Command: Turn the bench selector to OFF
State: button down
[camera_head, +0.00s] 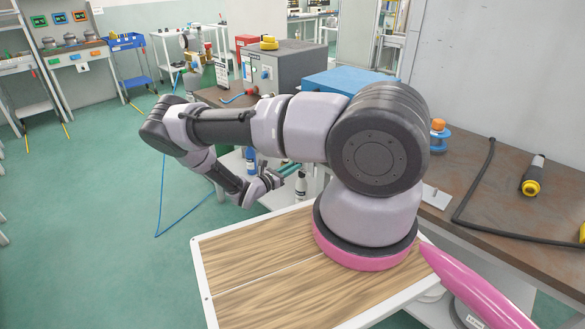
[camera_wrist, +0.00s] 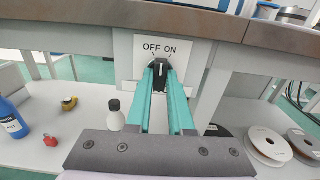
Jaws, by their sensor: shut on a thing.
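The bench selector (camera_wrist: 161,66) is a black knob on a white plate (camera_wrist: 124,46) marked OFF on the left and ON on the right, below the bench edge in the wrist view. My gripper (camera_wrist: 161,76) has its two teal fingers on either side of the knob and is shut on it. The fingers cover part of the knob, and I cannot tell for sure which mark it points to. In the head view my gripper (camera_head: 284,172) reaches low beside the bench, and the selector is hidden there.
The bench top (camera_head: 470,190) edge runs just above the selector. Bench supports flank the plate.

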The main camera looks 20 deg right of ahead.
jog(key=n, duration=0.5)
jog(key=shift+n, duration=0.3)
dwell(0.4)
jog(key=c, duration=0.8)
grip_release()
jog(key=shift+a, duration=0.15)
jog(key=v, duration=1)
jog(key=shift+s+a, duration=0.2)
jog(key=shift+a, duration=0.05)
jog(key=shift+r, duration=0.1)
